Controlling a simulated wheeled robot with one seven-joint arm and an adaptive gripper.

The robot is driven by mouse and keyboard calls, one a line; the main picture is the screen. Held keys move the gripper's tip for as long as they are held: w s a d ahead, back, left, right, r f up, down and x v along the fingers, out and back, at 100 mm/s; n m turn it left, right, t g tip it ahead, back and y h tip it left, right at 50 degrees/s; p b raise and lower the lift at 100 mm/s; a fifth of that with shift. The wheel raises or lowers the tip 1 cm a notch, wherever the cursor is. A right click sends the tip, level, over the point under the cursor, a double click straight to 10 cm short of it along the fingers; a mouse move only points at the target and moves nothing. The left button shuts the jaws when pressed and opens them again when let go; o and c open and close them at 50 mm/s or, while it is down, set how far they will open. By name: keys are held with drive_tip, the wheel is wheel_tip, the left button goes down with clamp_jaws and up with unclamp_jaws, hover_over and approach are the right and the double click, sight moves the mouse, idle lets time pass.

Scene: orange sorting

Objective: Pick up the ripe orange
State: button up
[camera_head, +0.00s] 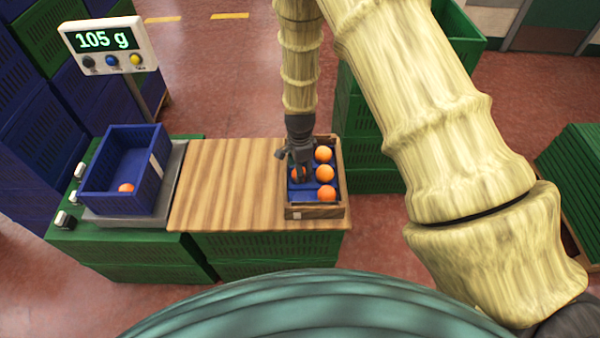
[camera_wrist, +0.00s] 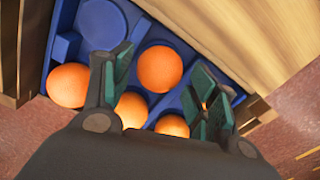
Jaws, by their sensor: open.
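Several oranges sit in a blue-lined wooden tray (camera_head: 317,211). Three line its right side: back (camera_head: 323,153), middle (camera_head: 324,173) and front (camera_head: 326,193), the front one a deeper orange. Another orange (camera_head: 298,175) is partly hidden behind my gripper (camera_head: 300,172). In the wrist view, my gripper (camera_wrist: 163,72) is open, with its fingers to either side of a deep-orange fruit (camera_wrist: 160,69). A lighter orange (camera_wrist: 68,85) lies left of the fingers, and others are partly covered by the gripper. I cannot tell which one the task means by ripe, or whether the fingers touch any fruit.
A blue crate (camera_head: 163,170) holding one orange (camera_head: 126,188) stands on a scale left of the tray; its display (camera_head: 106,40) reads 105 g. Bare wooden tabletop (camera_head: 225,180) lies between them. Tall green crates (camera_head: 358,140) stand behind the tray's right side.

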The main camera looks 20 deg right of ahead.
drive_tip(key=shift+f, duration=0.75)
drive_tip(key=c, duration=0.8)
drive_tip(key=shift+r, duration=0.1)
